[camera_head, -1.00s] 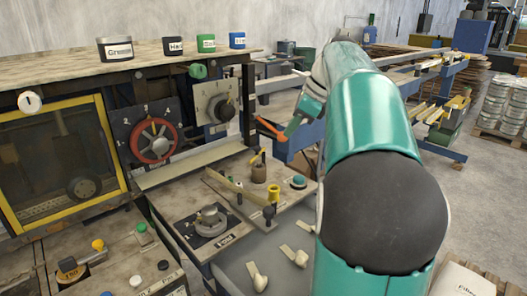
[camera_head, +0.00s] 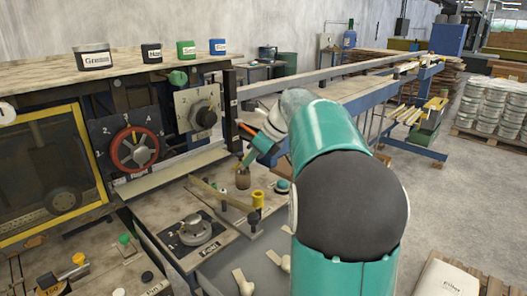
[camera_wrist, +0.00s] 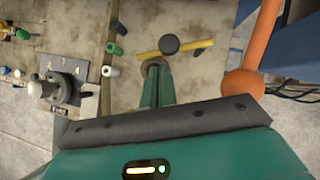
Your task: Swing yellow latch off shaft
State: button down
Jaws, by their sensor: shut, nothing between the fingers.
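The yellow latch (camera_wrist: 196,46) shows in the wrist view as a thin yellow bar under a dark round knob (camera_wrist: 168,44), probably the shaft's top. My gripper (camera_wrist: 155,63) is shut and empty, with its green fingertips right at the bar's near side, just below the knob in the picture. I cannot tell whether they touch. In the head view my gripper (camera_head: 246,160) is low over the panel, just above a brown cylinder (camera_head: 243,179).
An orange rod (camera_wrist: 257,45) stands close to the right of my gripper. A machine wall with dials stands behind on the left.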

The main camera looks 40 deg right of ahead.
jog(key=shift+w+a+f, duration=0.2)
jog(key=shift+w+a, duration=0.05)
jog(key=shift+w, duration=0.25)
